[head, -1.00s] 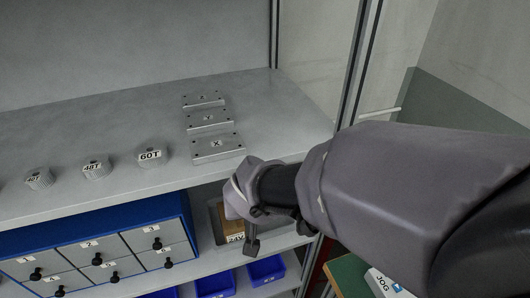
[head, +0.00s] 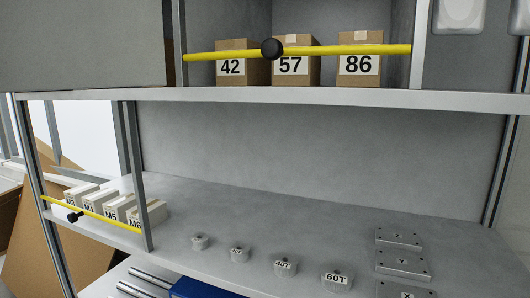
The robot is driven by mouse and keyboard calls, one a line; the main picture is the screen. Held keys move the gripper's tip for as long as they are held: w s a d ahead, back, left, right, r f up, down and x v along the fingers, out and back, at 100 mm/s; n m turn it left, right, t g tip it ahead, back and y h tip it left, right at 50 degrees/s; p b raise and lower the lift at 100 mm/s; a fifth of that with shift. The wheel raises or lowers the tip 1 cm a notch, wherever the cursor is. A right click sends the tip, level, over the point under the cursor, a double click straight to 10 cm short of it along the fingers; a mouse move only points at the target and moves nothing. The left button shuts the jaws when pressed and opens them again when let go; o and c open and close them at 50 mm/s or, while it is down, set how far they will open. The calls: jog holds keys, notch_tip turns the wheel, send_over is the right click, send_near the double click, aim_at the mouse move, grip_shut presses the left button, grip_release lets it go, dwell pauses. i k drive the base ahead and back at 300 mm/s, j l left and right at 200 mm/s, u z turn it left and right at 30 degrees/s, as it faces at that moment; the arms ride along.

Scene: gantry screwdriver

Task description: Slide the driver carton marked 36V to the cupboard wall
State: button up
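No carton marked 36V shows in the head view now. My gripper is not in view either, so what it holds or touches cannot be seen. The cartons that do show are brown ones marked 42 (head: 231,66), 57 (head: 291,66) and 86 (head: 359,65), side by side in an upper compartment (head: 340,17) behind a yellow bar (head: 340,50) with a black knob. The lower cupboard, where a brown carton stood beside my gripper a second ago, is out of the picture.
The middle shelf (head: 230,205) carries gears, among them 48T (head: 285,267) and 60T (head: 336,281), and flat metal plates (head: 399,239) at right. White boxes marked M3 to M6 (head: 117,206) stand at left behind another yellow bar. A blue cabinet (head: 203,289) shows at the bottom edge.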

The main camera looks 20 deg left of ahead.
aim_at(169, 45)
jog(key=j+u, duration=0.2)
jog(key=u, duration=0.25)
jog(key=i+j+u, duration=0.1)
jog(key=u, duration=0.35)
jog(key=i+j+u, duration=0.1)
jog(key=u, duration=0.35)
jog(key=i, duration=0.05)
